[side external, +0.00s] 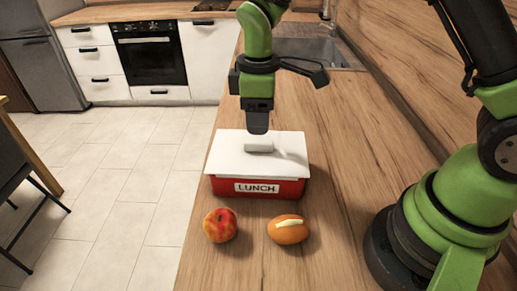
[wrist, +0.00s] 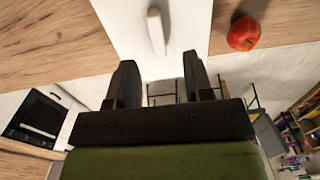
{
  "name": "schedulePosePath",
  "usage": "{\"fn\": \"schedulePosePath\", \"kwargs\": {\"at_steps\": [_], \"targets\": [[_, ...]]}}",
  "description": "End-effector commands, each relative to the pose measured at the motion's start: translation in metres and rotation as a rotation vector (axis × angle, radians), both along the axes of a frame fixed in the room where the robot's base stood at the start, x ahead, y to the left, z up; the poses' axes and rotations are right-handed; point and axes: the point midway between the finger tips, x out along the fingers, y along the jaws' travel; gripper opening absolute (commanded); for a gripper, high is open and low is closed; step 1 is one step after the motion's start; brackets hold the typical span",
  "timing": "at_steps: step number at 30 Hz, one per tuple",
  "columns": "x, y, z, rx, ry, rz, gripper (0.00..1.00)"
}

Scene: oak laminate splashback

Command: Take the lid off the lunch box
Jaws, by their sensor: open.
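The red lunch box (side external: 257,187) with a "LUNCH" label stands on the wooden counter in the side view. Its white lid (side external: 222,150) lies on top, with a raised white handle (side external: 259,145) in the middle. The lid (wrist: 126,32) and its handle (wrist: 156,30) also show in the wrist view. My gripper (side external: 258,130) points down just above or behind the handle; the side view does not settle the gap. In the wrist view my gripper (wrist: 160,75) has its two fingers apart, with nothing between them, and the handle lies beyond their tips.
The counter's edge (side external: 196,215) is close on the left. A sink (side external: 305,50) lies behind. Bare counter (side external: 355,140) is to the right.

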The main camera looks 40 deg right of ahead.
Motion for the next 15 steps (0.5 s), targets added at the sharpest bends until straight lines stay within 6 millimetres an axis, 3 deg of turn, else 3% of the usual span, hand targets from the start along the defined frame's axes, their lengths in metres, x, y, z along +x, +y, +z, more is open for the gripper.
{"fn": "schedulePosePath", "kwargs": {"at_steps": [15], "targets": [[0.007, 0.003, -0.060, 0.001, 0.002, -0.003, 0.47]]}}
